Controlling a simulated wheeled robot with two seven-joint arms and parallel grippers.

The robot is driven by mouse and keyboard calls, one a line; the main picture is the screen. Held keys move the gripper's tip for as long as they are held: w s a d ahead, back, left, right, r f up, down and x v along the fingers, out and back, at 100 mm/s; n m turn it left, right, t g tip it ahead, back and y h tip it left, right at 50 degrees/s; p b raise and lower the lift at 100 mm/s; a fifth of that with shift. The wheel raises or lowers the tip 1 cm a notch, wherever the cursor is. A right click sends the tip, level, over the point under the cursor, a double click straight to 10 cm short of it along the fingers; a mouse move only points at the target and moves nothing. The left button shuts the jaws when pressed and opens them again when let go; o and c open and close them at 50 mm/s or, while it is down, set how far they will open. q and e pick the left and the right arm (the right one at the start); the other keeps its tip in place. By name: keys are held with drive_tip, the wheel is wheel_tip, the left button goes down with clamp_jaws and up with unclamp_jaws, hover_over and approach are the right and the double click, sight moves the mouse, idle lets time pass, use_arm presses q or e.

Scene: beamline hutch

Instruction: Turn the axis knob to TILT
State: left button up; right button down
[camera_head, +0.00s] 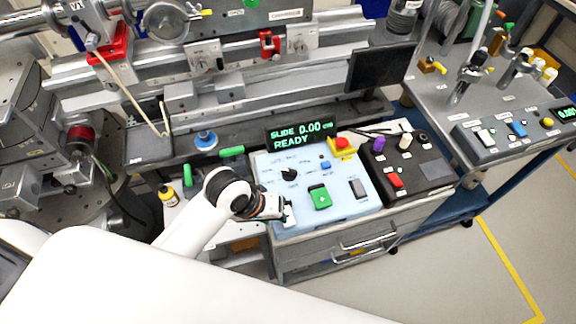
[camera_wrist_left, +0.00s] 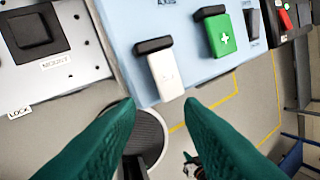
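The light-blue control panel (camera_head: 333,207) sits on a grey drawer cabinet. The axis knob (camera_head: 289,174) is a small black knob at the panel's upper left; the labels around it are too small to read. The display (camera_head: 302,135) behind it reads SLIDE 0.00 and READY. My left gripper (camera_head: 279,208) is at the panel's left front edge, below the knob in the picture, by a white rocker switch (camera_head: 290,214). In the left wrist view its green fingers (camera_wrist_left: 160,103) are apart and empty, with the white switch (camera_wrist_left: 164,70) beyond them. The knob is not seen there. My right gripper is not in view.
The panel also carries a green switch (camera_head: 319,196), a blue button (camera_head: 325,164), a grey switch (camera_head: 357,187) and a red stop button (camera_head: 341,143). A dark panel (camera_head: 428,172) with knobs adjoins at right. A yellow bottle (camera_head: 168,195) stands left of my arm.

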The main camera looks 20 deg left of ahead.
use_arm(q)
drive_tip(key=w+n, duration=0.2)
drive_tip(key=w, duration=0.1)
drive_tip(key=w+n, duration=0.1)
drive_tip(key=shift+w+d+r+g+h, duration=0.2)
drive_tip(key=shift+w+d+g+h, duration=0.1)
drive_tip(key=shift+w+g, duration=0.1)
drive_tip(key=w+a+r+n, duration=0.1)
drive_tip(key=w+a+n, duration=0.1)
drive_tip(key=w+n, duration=0.2)
drive_tip(key=n+g, duration=0.2)
drive_tip(key=n, duration=0.7)
approach(289, 170)
drive_tip(key=p+x, duration=0.1)
drive_tip(key=x, duration=0.7)
drive_tip(key=shift+s+f, duration=0.1)
drive_tip(key=shift+f, duration=0.1)
clamp_jaws()
